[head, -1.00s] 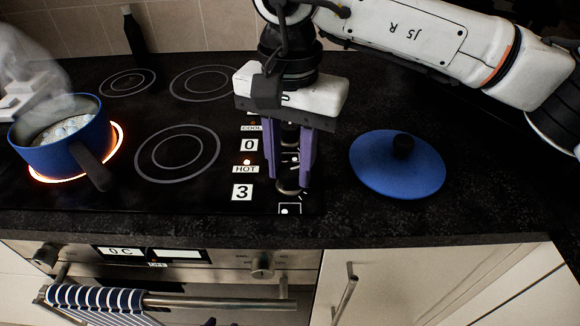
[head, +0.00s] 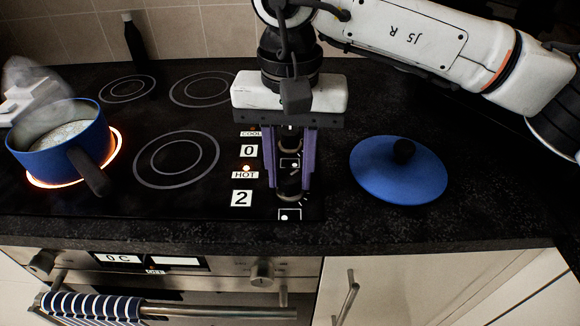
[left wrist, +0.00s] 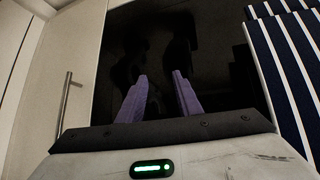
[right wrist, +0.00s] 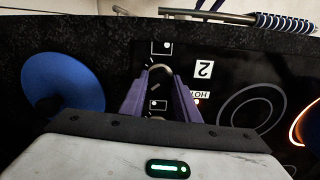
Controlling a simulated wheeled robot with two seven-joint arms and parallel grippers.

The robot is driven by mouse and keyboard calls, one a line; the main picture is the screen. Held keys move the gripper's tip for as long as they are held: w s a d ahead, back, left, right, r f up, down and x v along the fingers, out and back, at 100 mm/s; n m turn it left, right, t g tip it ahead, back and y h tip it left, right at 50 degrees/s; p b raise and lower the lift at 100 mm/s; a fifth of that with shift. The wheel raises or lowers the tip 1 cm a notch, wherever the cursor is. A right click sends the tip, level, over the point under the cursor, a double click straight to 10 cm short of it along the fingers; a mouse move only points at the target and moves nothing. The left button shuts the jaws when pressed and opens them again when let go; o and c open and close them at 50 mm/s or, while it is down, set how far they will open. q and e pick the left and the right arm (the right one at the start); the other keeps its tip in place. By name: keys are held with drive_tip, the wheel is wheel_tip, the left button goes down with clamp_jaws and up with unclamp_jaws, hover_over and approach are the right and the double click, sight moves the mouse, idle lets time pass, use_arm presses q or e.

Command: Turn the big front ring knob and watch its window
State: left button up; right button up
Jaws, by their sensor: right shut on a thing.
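The big front ring knob (head: 289,187) stands on the right edge of the black hob, partly hidden by my fingers. My right gripper (head: 289,186) points down at it, shut on its ring with one purple finger at each side. The right wrist view also shows the knob (right wrist: 159,74) between the fingertips (right wrist: 157,88). Its window (head: 242,198) reads 2, beside a HOT label with a lit light. A rear window (head: 249,151) reads 0, near a COOL label. My left gripper (left wrist: 162,85) is open and empty in front of the dark oven door.
A steaming blue pot (head: 62,145) sits on a glowing ring at the left. A blue lid (head: 398,172) lies on the counter right of my gripper. A striped towel (head: 90,308) hangs on the oven handle (head: 220,312). A dark bottle (head: 134,40) stands behind.

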sight(290, 175)
drive_tip(key=o, duration=1)
drive_tip(key=shift+o, duration=0.2)
drive_tip(key=shift+r, duration=0.1)
wheel_tip(290, 175, up, 10)
drive_tip(key=shift+r, duration=0.1)
